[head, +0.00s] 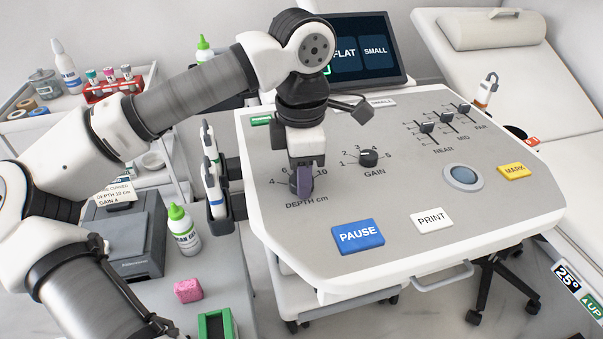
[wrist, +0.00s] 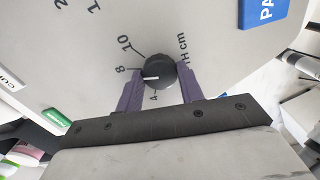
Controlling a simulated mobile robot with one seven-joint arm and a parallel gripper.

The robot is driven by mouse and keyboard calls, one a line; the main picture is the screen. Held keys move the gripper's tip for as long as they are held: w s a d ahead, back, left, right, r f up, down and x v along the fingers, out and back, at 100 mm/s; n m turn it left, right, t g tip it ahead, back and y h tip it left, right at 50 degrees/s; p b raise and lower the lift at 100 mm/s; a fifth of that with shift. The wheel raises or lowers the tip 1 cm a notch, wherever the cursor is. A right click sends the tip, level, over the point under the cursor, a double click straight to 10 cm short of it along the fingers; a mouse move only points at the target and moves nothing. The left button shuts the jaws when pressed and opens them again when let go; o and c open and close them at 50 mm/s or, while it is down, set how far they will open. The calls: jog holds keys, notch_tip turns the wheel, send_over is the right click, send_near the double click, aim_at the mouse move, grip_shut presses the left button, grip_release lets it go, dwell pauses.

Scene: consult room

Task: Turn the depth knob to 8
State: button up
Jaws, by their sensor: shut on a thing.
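The depth knob (wrist: 160,65) is a round black knob with a white pointer line, on the pale console panel (head: 330,215). My gripper (wrist: 160,80) is shut on it, one purple finger on each side. In the wrist view the pointer faces left, close to the tick beside the 8. The 10 and 4 labels also show; the 6 is hidden there behind the left finger. In the head view my gripper (head: 303,182) stands over the depth dial and its fingers hide most of the knob and the 8.
The gain knob (head: 368,158) stands just right of my gripper. The blue PAUSE button (head: 358,236) and white PRINT button (head: 431,220) lie nearer the front edge. Sliders (head: 445,122) are at the right back. Probes in holders (head: 212,180) line the left edge.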

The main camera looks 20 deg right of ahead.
jog(key=shift+m, duration=0.6)
jog(key=o, duration=1)
jog(key=shift+r, duration=0.1)
notch_tip(320, 180, up, 14)
jog(key=shift+f+p, duration=0.15)
jog(key=shift+p, duration=0.25)
